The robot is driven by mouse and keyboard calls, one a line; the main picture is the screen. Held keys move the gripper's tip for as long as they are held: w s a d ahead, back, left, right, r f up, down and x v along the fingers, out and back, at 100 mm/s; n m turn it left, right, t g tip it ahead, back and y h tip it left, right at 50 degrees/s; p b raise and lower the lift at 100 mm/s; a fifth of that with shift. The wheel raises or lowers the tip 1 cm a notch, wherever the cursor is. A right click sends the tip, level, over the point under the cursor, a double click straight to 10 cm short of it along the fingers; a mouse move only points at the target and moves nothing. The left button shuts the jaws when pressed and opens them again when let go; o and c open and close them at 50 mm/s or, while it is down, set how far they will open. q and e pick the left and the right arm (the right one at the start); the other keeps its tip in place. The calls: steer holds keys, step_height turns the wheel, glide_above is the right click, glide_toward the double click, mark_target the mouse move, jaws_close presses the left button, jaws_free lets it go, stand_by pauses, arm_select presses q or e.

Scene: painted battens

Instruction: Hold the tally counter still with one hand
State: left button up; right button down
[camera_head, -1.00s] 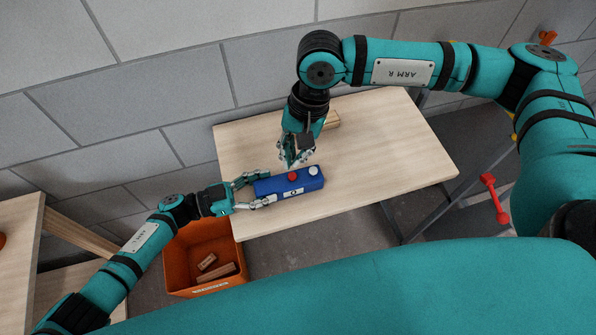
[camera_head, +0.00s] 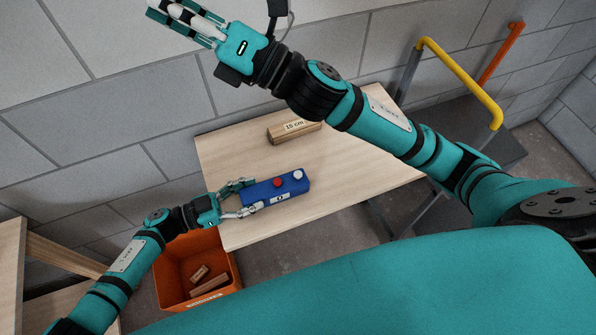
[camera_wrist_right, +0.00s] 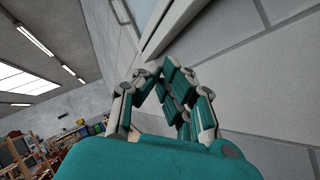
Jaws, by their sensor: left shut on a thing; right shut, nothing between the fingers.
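The tally counter (camera_head: 262,193) is a blue box with a red button (camera_head: 278,183), a white knob (camera_head: 297,174) and a small white window on its front. It lies on the wooden table. My left gripper (camera_head: 246,197) is shut on its left end, one finger on each side. My right gripper (camera_head: 168,14) is raised at the top left of the head view, in front of the wall and away from the counter. Its fingers are closed and empty, and the right wrist view (camera_wrist_right: 160,73) shows their tips together.
A wooden batten marked "10 cm" (camera_head: 293,131) lies at the table's back edge. An orange bin (camera_head: 162,288) with wooden pieces stands below the table's left end. Steps with a yellow rail (camera_head: 465,77) are at the right. The table's right part (camera_head: 370,165) is clear.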

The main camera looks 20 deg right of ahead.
steer(key=w+d+f+m+t+h, duration=0.45)
steer(key=d+m+h, duration=0.2)
steer(key=m, duration=0.35)
steer(key=m+g+h, duration=0.6)
steer(key=m+g, duration=0.4)
steer(key=g, duration=0.2)
glide_above(297, 177)
step_height(297, 177, down, 24)
steer(key=shift+f, duration=0.15)
steer(key=shift+w+f, duration=0.1)
steer(key=shift+f, duration=4.2)
steer(key=shift+f, duration=0.1)
steer(key=shift+f, duration=0.3)
